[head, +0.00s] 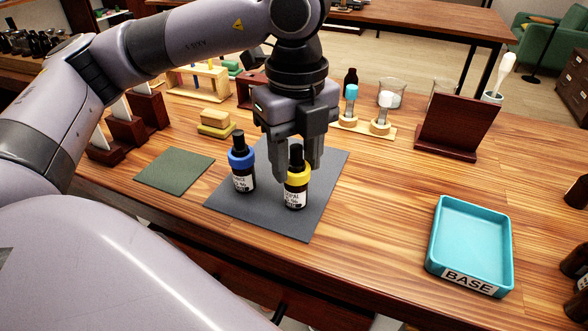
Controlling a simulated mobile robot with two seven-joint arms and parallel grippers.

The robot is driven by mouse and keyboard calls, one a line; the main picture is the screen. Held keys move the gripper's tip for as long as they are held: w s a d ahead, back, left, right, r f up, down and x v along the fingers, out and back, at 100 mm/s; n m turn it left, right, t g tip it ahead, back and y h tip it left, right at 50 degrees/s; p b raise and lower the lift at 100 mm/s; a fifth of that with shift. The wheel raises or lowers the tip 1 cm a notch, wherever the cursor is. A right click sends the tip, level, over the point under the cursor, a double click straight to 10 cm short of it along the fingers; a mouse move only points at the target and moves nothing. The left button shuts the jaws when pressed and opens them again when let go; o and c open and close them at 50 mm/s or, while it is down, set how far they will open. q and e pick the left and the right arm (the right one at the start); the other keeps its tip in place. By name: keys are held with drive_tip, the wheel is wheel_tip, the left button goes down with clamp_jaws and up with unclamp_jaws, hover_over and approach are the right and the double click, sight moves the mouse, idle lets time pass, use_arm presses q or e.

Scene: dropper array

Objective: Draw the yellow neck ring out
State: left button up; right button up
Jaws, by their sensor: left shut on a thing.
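A dark dropper bottle with a yellow neck ring (299,176) and black cap stands on a dark grey mat (310,225). My left gripper (297,170) points down over this bottle, with one finger on each side of its cap and neck. It is shut on the bottle's upper part; whether the fingers grip the ring itself or the cap is hard to tell. The bottle looks upright, with its base on or very near the mat. A second dropper bottle with a blue neck ring (241,160) stands just left of it on the mat. My right gripper is not in view.
A turquoise tray (437,240) labelled BASE stands at the right. A green mat (174,172) lies at the left. Stacked sponge-like blocks (215,124), small wooden racks and a dark wooden stand (450,133) are behind. The wood between mat and tray is clear.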

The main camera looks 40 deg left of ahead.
use_arm(q)
drive_tip(key=c, duration=0.4)
drive_tip(key=shift+o, duration=0.2)
drive_tip(key=shift+r+p, duration=0.35)
drive_tip(key=shift+r, duration=0.35)
drive_tip(key=shift+r+p, duration=2.9)
drive_tip(key=shift+r, duration=1.25)
